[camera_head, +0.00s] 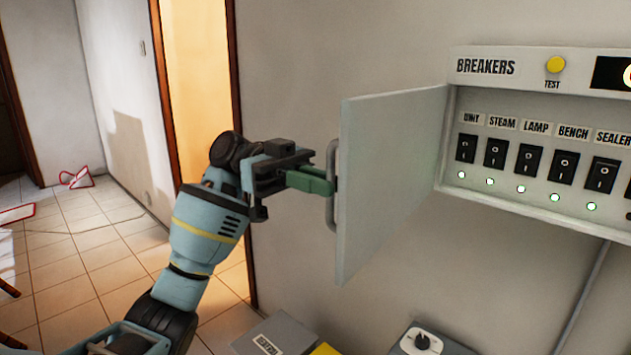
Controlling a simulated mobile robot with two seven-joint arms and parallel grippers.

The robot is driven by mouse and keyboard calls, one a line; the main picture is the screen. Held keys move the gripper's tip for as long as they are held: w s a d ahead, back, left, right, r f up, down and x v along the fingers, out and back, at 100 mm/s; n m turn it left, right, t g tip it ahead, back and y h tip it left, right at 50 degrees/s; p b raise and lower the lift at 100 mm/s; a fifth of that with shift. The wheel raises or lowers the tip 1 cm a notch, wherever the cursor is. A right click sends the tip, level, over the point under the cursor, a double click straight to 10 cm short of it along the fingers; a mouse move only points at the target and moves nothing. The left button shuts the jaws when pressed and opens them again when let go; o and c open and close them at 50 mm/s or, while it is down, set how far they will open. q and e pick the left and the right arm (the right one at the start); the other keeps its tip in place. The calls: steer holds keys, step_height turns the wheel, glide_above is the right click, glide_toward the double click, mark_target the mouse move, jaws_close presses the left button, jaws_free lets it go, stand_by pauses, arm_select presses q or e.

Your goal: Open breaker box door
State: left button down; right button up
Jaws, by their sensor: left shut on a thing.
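The breaker box (540,63) is on the wall at the right, with a yellow test button and a row of black switches labelled UNIT, STEAM, LAMP, BENCH and SEALER. Its grey door (390,175) stands swung open, hinged at the box's left side and sticking out from the wall. A grey bar handle (332,215) is on the door's outer face near its free edge. My left gripper (325,184) is at this handle, its green fingers shut on it. The fingertips are partly hidden by the handle. My right gripper is not in view.
Below the door are a grey box (275,335) with a label and a grey unit with a dial (422,342). A conduit (588,300) runs down the wall below the box. A lit doorway (200,90) and tiled floor (75,270) lie at the left.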

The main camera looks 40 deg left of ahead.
arm_select(q)
steer(key=shift+w+r+t, duration=0.2)
steer(key=shift+w+t, duration=0.05)
steer(key=shift+t, duration=0.05)
steer(key=c, duration=1.9)
jaws_free()
steer(key=o, duration=0.4)
steer(key=shift+w+d+f, duration=0.1)
steer(key=shift+w+f, duration=0.05)
steer(key=shift+w, duration=0.2)
steer(key=shift+s, duration=0.1)
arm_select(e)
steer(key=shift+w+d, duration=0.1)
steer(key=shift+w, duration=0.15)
arm_select(q)
steer(key=a+b, duration=0.1)
steer(key=a, duration=0.7)
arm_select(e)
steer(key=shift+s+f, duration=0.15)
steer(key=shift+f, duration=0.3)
arm_select(q)
steer(key=shift+s+d, duration=0.1)
